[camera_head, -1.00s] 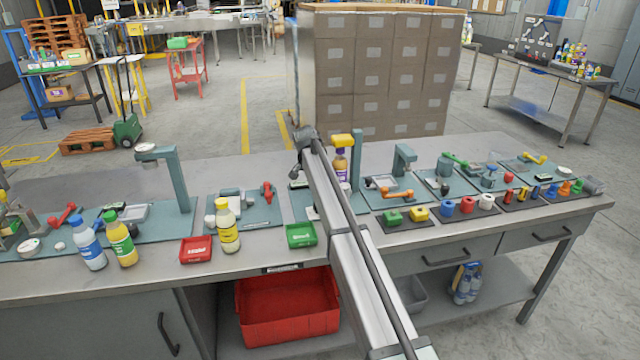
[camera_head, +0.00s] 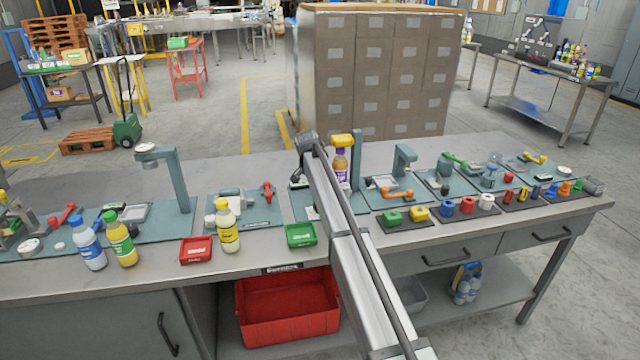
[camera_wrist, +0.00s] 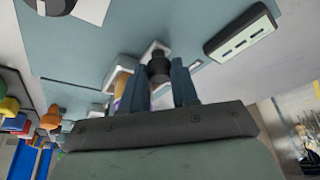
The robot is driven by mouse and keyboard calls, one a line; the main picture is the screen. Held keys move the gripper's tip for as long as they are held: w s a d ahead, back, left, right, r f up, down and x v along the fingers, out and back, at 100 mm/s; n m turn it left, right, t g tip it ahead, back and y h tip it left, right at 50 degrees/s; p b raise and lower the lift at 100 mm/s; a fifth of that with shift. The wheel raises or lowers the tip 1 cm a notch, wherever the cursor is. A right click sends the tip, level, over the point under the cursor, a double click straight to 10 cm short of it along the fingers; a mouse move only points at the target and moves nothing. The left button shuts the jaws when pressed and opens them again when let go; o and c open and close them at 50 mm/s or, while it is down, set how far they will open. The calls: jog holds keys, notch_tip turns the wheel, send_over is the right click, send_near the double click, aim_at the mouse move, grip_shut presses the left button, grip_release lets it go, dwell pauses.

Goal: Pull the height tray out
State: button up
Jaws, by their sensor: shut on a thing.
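In the wrist view my gripper (camera_wrist: 161,75) has its two blue-grey fingers on either side of a dark round knob (camera_wrist: 158,66), shut on it. The knob sits at a small pale block, which I take to be the height tray (camera_wrist: 154,47), on a blue-green board (camera_wrist: 110,45). The fingers hide part of it, and how far the tray is out cannot be told. A bottle with an orange and purple body (camera_wrist: 122,88) is just left of the fingers. In the head view this bottle (camera_head: 341,165) stands behind my arm, which hides the gripper and tray.
A pale box with three dark windows (camera_wrist: 241,33) lies right of the fingers. A green tray (camera_head: 300,235) and a red tray (camera_head: 196,250) are at the bench's front edge. A yellow-capped bottle (camera_head: 228,228) stands between them. A tall post (camera_head: 357,158) rises behind the bottle station.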

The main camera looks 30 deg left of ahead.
grip_shut()
jog(key=s+a, duration=0.6)
jog(key=shift+s+a, duration=0.2)
dwell(0.3)
jog(key=o, duration=0.5)
grip_release()
jog(key=shift+s+a, duration=0.1)
jog(key=o, duration=0.3)
jog(key=v, duration=1.3)
jog(key=shift+s+r, duration=0.1)
jog(key=shift+r, duration=0.25)
